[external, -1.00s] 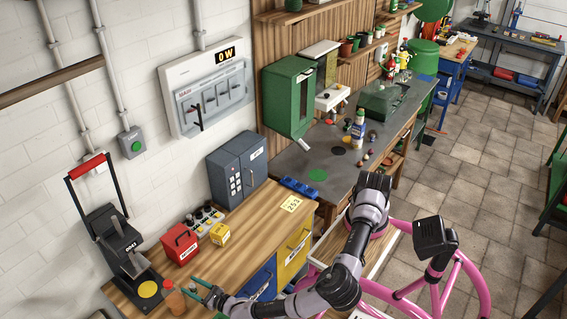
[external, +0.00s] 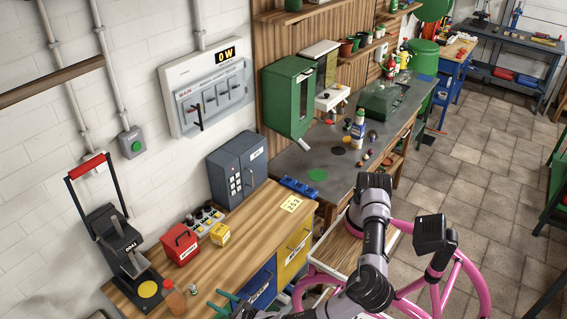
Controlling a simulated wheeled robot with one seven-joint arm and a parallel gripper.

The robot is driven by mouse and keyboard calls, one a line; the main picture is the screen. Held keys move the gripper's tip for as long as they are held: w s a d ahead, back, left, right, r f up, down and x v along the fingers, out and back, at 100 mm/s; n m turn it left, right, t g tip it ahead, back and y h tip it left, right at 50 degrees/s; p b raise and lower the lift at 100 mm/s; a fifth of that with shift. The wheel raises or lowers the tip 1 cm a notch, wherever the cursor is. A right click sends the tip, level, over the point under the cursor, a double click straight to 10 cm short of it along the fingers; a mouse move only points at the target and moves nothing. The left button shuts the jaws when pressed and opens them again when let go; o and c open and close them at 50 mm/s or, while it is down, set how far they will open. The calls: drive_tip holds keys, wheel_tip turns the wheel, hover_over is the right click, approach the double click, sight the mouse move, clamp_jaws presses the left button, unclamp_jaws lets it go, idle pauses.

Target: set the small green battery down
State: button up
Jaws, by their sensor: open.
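A small green and pale object (external: 192,288), which looks like the small green battery, stands on the wooden bench (external: 240,222) near its front left. It is beside an orange bottle (external: 173,299). My gripper (external: 213,300), with green fingers, is open to the right of the battery and apart from it. Nothing shows between the fingers. The battery is too small here to make out details.
A black press with a red handle (external: 116,240) stands left of the bottle. A red box (external: 180,245), a yellow box (external: 220,234) and a button panel (external: 203,218) stand behind.

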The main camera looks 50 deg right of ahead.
drive_tip(key=w+d+r+m+h, duration=0.1)
drive_tip(key=w+d+m+h, duration=0.1)
drive_tip(key=d, duration=0.1)
drive_tip(key=w+d+r+m+g+h, duration=0.1)
drive_tip(key=w+d+m+h, duration=0.1)
drive_tip(key=w, duration=0.1)
drive_tip(key=w+d+r+m+g+h, duration=0.1)
drive_tip(key=w+d+r+m, duration=0.1)
drive_tip(key=w+d+m, duration=0.1)
drive_tip(key=shift+w+d+h, duration=0.2)
drive_tip(key=shift+d+h, duration=0.1)
drive_tip(key=shift+h, duration=0.1)
drive_tip(key=w+d+r+m+g, duration=0.2)
drive_tip(key=d+r+m+g, duration=0.35)
drive_tip(key=d, duration=0.55)
drive_tip(key=w+d+r+m+g, duration=0.1)
drive_tip(key=d+r+m+g, duration=0.2)
drive_tip(key=d+r+m, duration=0.55)
drive_tip(key=w+d+r+m+g, duration=0.2)
drive_tip(key=d+r+m+g, duration=0.4)
drive_tip(key=d, duration=0.7)
drive_tip(key=s+d+r+m+t+y, duration=0.5)
drive_tip(key=s+d+r+m+t, duration=0.1)
drive_tip(key=s+d+r+m, duration=0.8)
drive_tip(key=shift+s+r+m, duration=0.5)
drive_tip(key=shift+s+r, duration=0.4)
drive_tip(key=shift+s, duration=0.25)
